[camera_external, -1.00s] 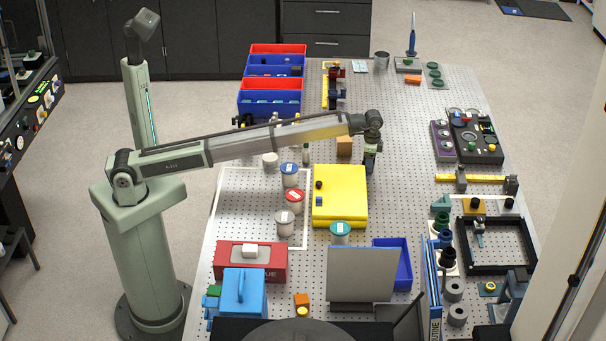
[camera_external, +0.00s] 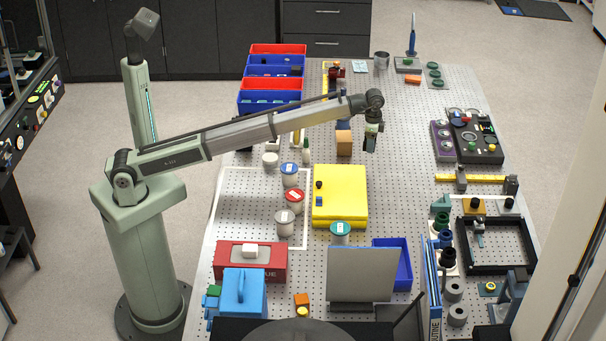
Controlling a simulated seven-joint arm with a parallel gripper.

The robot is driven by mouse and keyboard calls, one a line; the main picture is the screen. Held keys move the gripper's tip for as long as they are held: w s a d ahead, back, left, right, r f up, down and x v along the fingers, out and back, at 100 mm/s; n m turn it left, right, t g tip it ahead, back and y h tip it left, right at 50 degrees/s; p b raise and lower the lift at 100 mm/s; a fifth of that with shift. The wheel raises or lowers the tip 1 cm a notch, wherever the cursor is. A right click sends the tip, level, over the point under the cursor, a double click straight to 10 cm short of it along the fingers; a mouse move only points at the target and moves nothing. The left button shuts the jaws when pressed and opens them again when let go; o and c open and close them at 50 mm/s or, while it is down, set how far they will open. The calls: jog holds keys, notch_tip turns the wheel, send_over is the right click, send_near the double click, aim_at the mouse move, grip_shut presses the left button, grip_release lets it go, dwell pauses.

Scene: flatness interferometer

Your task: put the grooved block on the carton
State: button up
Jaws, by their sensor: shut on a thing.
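My gripper (camera_external: 370,150) points down above the perforated table, right of a small tan-brown box (camera_external: 344,143) that looks like the carton. It is shut on a small dark piece, probably the grooved block; the fingers and the small size hide its grooves. The held piece looks raised off the table, apart from the tan-brown box. The top of that box looks bare.
A yellow case (camera_external: 340,210) with small dark and blue pieces on it lies in front of my gripper. Lidded jars (camera_external: 290,175) stand left of it. Red and blue bins (camera_external: 270,100) stand at back left. Bare table lies right of my gripper.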

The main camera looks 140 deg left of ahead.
jog(key=s+a+r+n, duration=0.1)
jog(key=s+a+r, duration=0.4)
jog(key=s, duration=0.4)
notch_tip(320, 180, up, 3)
jog(key=n, duration=0.1)
send_over(346, 136)
jog(key=shift+s+f, duration=0.1)
jog(key=shift+f, duration=4.8)
jog(key=shift+f, duration=0.1)
jog(key=o, duration=1.2)
jog(key=shift+o, duration=0.2)
notch_tip(346, 136, up, 12)
